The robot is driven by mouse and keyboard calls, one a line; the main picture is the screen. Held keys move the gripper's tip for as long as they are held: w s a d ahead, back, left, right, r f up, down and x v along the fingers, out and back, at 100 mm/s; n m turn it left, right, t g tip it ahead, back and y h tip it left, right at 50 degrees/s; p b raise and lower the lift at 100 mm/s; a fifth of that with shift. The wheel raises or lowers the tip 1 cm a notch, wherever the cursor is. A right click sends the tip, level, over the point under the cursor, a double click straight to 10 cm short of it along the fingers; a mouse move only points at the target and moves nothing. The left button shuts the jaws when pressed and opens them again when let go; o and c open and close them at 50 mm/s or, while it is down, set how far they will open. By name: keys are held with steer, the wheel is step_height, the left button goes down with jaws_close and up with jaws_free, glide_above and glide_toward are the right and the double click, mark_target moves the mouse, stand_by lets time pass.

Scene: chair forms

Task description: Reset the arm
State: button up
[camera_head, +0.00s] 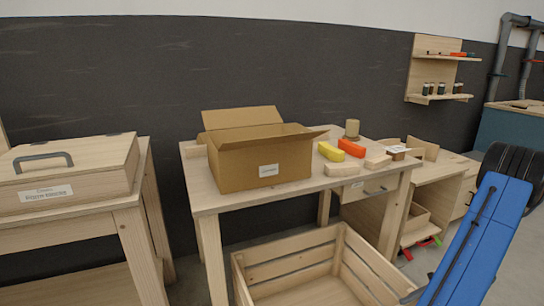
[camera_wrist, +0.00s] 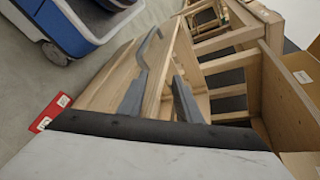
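My gripper (camera_wrist: 160,92) shows only in the wrist view. Its two grey fingers stand apart, with pale wood visible between and behind them and nothing held that I can see. The black and white wrist body fills the bottom of that view. The wood seems to lie behind the fingers, but I cannot tell how close. In the head view a blue arm link of mine rises at the right edge; my gripper is outside that view.
An open cardboard box (camera_head: 242,173), a yellow block (camera_head: 331,152) and a red-orange block (camera_head: 352,148) stand on the middle table (camera_head: 212,203). A wooden crate (camera_head: 268,272) sits below. A lidded wooden box (camera_head: 110,158) is at left, a wall shelf (camera_head: 422,72) at right.

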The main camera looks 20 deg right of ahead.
steer(key=w+a+r+n+g+h, duration=0.2)
steer(key=w+a+r+g+h, duration=0.15)
steer(key=a+r, duration=0.5)
steer(key=w+a+r+n+g+h, duration=0.25)
steer(key=w+a+r+h, duration=0.2)
steer(key=a+r, duration=0.4)
steer(key=s+a+r+n+t+h, duration=0.2)
steer(key=a+r, duration=0.3)
steer(key=a, duration=0.5)
steer(key=s+a+r+n+t+h, duration=0.2)
steer(key=s+a+r+t+h, duration=0.1)
steer(key=a, duration=0.6)
steer(key=shift+s+a+r+n+t+h, duration=0.4)
steer(key=shift+s+r+t, duration=0.45)
steer(key=shift+r+t, duration=0.5)
